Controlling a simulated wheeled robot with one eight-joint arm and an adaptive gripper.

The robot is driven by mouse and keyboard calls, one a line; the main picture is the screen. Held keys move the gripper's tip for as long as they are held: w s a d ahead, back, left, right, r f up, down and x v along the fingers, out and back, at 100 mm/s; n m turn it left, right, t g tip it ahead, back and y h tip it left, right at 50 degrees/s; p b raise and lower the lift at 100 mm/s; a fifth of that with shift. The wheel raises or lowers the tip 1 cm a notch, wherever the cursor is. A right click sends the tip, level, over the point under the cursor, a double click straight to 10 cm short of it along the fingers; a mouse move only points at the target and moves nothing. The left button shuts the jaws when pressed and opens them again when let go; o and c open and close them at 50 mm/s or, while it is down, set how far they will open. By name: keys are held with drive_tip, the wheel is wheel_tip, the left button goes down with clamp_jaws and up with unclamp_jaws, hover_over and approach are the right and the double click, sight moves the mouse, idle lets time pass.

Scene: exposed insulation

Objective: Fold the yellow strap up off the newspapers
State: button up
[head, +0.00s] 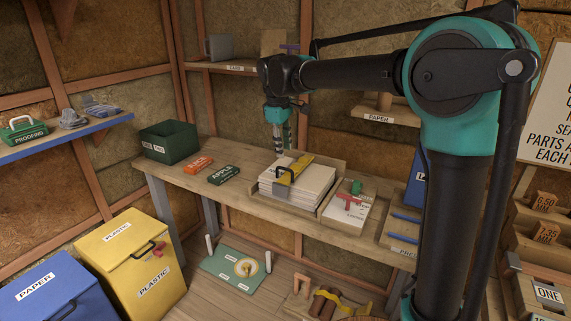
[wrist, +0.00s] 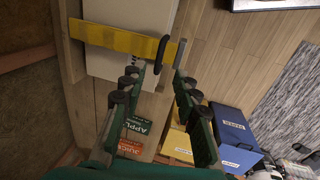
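The yellow strap (head: 295,168) lies across the top of a stack of white newspapers (head: 312,183) on the wooden bench. In the wrist view the yellow strap (wrist: 112,40) runs across the white newspapers (wrist: 108,66), with a black loop handle (wrist: 162,48) near its right end. My gripper (head: 279,152) points down just above the back left of the stack. In the wrist view my gripper (wrist: 160,72) has its fingers well apart, with the black loop in view between and beyond their tips. Nothing is held between them. I cannot tell whether a fingertip touches the strap.
An orange box (head: 199,164) and a green box (head: 223,175) lie left of the stack, with a dark green bin (head: 169,142) beyond. A tray with a red and green tool (head: 349,200) adjoins on the right. Yellow (head: 130,262) and blue (head: 55,292) bins stand below.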

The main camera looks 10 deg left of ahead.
sight(286, 169)
drive_tip(key=f, duration=0.2)
drive_tip(key=w+f, duration=0.1)
drive_tip(key=f, duration=0.4)
drive_tip(key=shift+w+d, duration=0.15)
drive_tip(key=shift+d, duration=0.15)
drive_tip(key=shift+c, duration=0.4)
clamp_jaws()
